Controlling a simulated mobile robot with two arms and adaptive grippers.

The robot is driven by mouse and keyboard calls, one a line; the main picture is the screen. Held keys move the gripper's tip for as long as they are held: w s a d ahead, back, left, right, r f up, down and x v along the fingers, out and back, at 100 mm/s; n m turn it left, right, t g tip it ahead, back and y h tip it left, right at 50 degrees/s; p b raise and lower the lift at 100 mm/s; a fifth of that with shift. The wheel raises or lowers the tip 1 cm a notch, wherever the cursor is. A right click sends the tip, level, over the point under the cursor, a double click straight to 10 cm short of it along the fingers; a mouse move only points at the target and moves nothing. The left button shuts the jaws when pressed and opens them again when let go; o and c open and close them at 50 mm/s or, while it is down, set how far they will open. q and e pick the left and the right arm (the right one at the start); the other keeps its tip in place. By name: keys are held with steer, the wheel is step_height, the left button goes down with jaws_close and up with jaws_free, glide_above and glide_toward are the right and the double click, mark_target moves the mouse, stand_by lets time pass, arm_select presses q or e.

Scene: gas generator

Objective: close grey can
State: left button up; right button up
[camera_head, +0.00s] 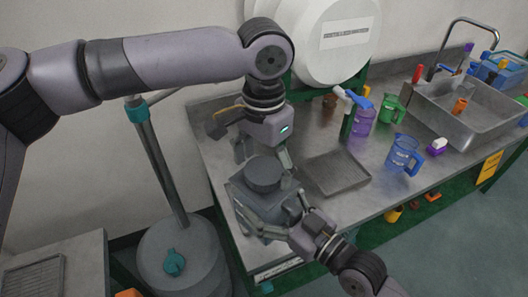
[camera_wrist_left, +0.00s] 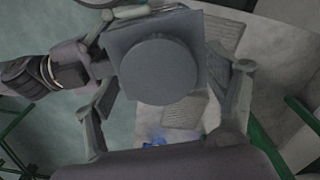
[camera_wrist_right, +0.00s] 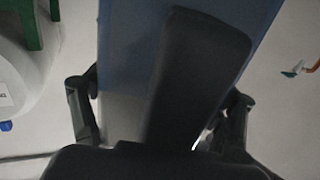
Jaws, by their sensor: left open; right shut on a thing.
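The grey can (camera_head: 250,214) stands on the metal worktop, with a round dark grey cap (camera_head: 263,172) on its top. In the left wrist view the cap (camera_wrist_left: 160,70) sits over the square can top (camera_wrist_left: 122,38); whether it is fully tightened cannot be told. My left gripper (camera_head: 263,158) is open above the can, its fingers on either side of the cap and apart from it. My right gripper (camera_head: 274,217) is at the can's near side, shut on it. In the right wrist view a dark handle-like bar (camera_wrist_right: 195,80) lies between its fingers, before the blue-grey body.
A ridged metal tray (camera_head: 335,172) lies right of the can. A blue jug (camera_head: 402,155), a green jug (camera_head: 391,108) and a purple bottle (camera_head: 363,122) stand farther right, before the sink (camera_head: 455,112). A large white drum (camera_head: 325,40) is behind. A grey cylinder (camera_head: 185,262) stands on the left.

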arm_select(q)
steer(key=shift+c, duration=0.5)
steer(key=c, duration=1.2)
steer(key=shift+o, duration=0.2)
steer(key=m, duration=0.2)
steer(key=shift+f+m, duration=0.1)
steer(key=shift+m, duration=0.3)
steer(key=o, duration=0.8)
steer(key=shift+w+a, duration=0.1)
steer(key=o, duration=0.6)
step_height(320, 180, up, 12)
steer(key=shift+r, duration=0.1)
